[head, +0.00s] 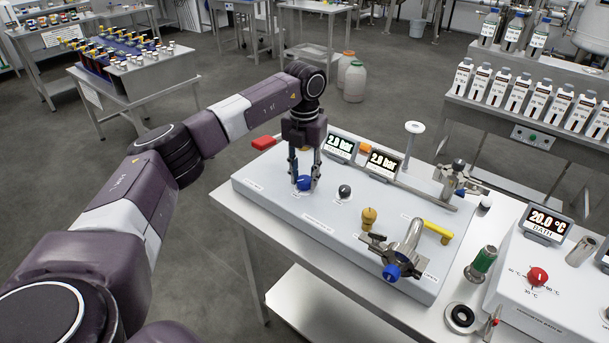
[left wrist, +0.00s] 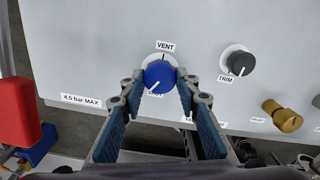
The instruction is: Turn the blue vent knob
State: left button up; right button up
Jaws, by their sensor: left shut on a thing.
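The blue vent knob (head: 304,183) sits on the light grey sloped panel (head: 270,192) near its left end. In the left wrist view the blue finger pads (left wrist: 158,90) close on the knob's sides. The right gripper is not in view.
A black trim knob (head: 344,191) stands just right of the vent knob. Brass knob (head: 368,217), yellow lever (head: 438,232) and blue-handled valve (head: 391,271) are further right. Two displays (head: 383,162) stand behind.

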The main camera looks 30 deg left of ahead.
pick_arm(q)
jog(key=m, duration=0.7)
jog(key=shift+a+r, duration=0.1)
jog(key=m, duration=0.8)
jog(key=shift+w, duration=0.1)
jog(key=m, duration=0.7)
jog(key=shift+m, duration=0.4)
jog(key=m, duration=0.6)
jog(key=shift+w+m, duration=0.15)
jog(key=shift+m, duration=0.15)
jog(key=shift+r, duration=0.1)
jog(key=o, duration=1.1)
jog(key=shift+o, duration=0.2)
